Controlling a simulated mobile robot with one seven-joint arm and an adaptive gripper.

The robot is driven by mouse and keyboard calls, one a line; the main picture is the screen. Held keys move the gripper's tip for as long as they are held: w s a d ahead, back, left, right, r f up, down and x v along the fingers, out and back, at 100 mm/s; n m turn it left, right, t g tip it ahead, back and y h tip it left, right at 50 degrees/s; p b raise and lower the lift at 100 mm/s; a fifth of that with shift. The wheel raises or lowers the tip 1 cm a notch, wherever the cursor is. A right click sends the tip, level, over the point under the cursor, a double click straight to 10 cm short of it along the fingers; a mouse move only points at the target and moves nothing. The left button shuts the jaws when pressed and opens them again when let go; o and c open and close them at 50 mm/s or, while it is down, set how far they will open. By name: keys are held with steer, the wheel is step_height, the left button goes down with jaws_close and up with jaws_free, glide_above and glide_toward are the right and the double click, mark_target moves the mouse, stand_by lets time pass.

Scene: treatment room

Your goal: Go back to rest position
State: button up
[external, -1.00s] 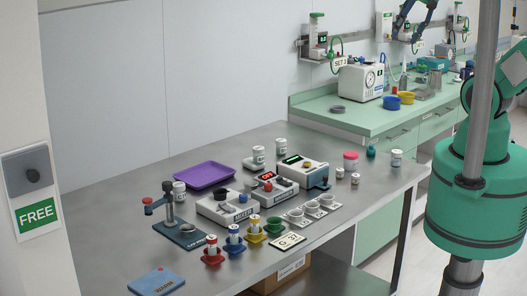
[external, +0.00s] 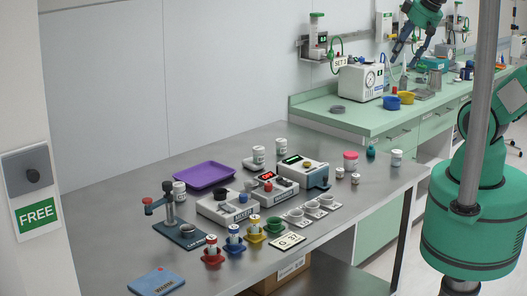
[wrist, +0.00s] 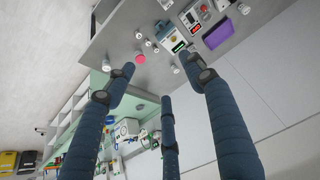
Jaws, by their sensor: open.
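My gripper (external: 410,50) shows at the top right of the external view, its dark blue fingers pointing down below a green wrist. It hangs in the air in front of the green counter and back wall, apart from the things there. In the wrist view my gripper (wrist: 165,85) shows three blue segmented fingers, spread apart with nothing between them. My green arm stands at the right of the external view, partly hidden by a grey pole.
The steel table (external: 110,245) holds a purple tray (external: 207,175), small devices, coloured cup holders and jars. The green counter (external: 365,120) behind carries a white gauge box (external: 361,82) and blue and yellow bowls. A pink-lidded jar (external: 351,161) stands near the table's far right.

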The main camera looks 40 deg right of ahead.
step_height(320, 180, down, 6)
steer(key=b, duration=0.4)
steer(key=shift+r, duration=0.15)
